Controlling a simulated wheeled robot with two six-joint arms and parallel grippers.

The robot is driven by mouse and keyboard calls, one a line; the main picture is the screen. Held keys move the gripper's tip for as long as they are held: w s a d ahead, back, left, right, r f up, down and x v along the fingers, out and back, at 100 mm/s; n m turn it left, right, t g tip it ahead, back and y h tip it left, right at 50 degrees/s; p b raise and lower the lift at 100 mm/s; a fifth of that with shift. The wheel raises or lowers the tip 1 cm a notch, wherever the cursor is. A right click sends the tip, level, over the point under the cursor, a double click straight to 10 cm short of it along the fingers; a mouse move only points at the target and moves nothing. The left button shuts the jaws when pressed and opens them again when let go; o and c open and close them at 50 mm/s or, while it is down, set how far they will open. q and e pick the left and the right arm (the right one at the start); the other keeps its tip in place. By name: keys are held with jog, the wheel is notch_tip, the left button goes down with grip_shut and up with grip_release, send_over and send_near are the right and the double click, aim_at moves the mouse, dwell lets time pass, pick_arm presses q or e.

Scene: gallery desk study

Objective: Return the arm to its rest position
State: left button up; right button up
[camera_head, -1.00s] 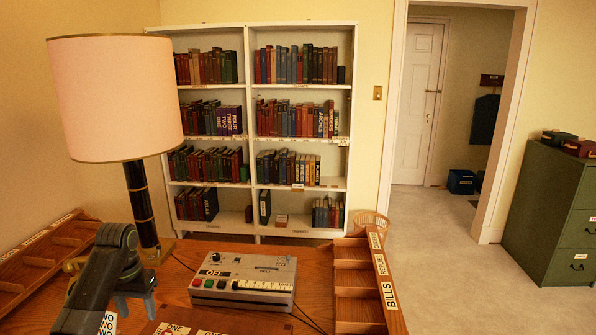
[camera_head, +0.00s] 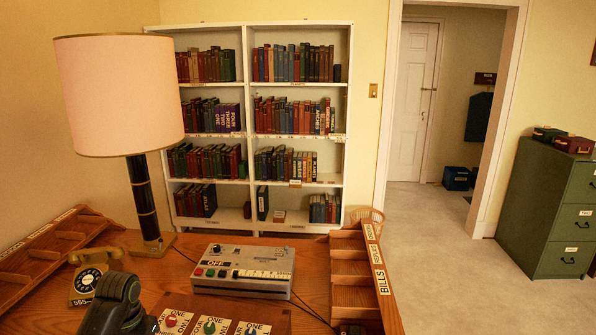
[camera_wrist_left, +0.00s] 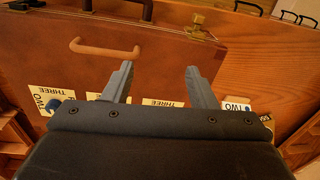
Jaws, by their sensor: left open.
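My left arm (camera_head: 115,305) shows at the lower left of the head view, over the near part of the desk; its fingers do not show there. In the left wrist view my left gripper (camera_wrist_left: 158,75) is open, its two fingers apart with nothing between them. Beyond and below the fingers are a brown leather-like surface with a tan handle (camera_wrist_left: 105,47) and a brass latch (camera_wrist_left: 200,25). My right gripper does not show.
A yellow telephone (camera_head: 88,280) and a tall lamp (camera_head: 142,205) stand at left. A grey control box (camera_head: 243,270) is mid-desk, with a panel of coloured knobs (camera_head: 210,325) nearer me. Wooden trays (camera_head: 40,255) and (camera_head: 360,275) flank the desk.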

pick_arm(q)
jog(key=s+d+f, duration=0.3)
jog(key=s+f, duration=0.5)
jog(key=s, duration=0.3)
jog(key=s+d+r+n+t+y, duration=0.1)
jog(key=s+d+t, duration=0.1)
jog(key=s, duration=1)
jog(key=s+d+r+t, duration=0.1)
jog(key=s+r, duration=0.1)
jog(key=s, duration=0.9)
notch_tip(320, 180, down, 27)
jog(key=a+g+b, duration=0.1)
jog(key=a+b, duration=0.1)
jog(key=b, duration=0.1)
jog(key=s+d+f+b, duration=0.1)
jog(key=s+f, duration=0.6)
jog(key=f, duration=0.3)
jog(key=s+d+f+g+b, duration=0.1)
jog(key=s+f+b, duration=0.1)
jog(key=s+f, duration=0.6)
notch_tip(320, 180, down, 2)
jog(key=shift+s+f+h, duration=0.1)
jog(key=shift+s+h, duration=0.05)
jog(key=shift+h, duration=0.15)
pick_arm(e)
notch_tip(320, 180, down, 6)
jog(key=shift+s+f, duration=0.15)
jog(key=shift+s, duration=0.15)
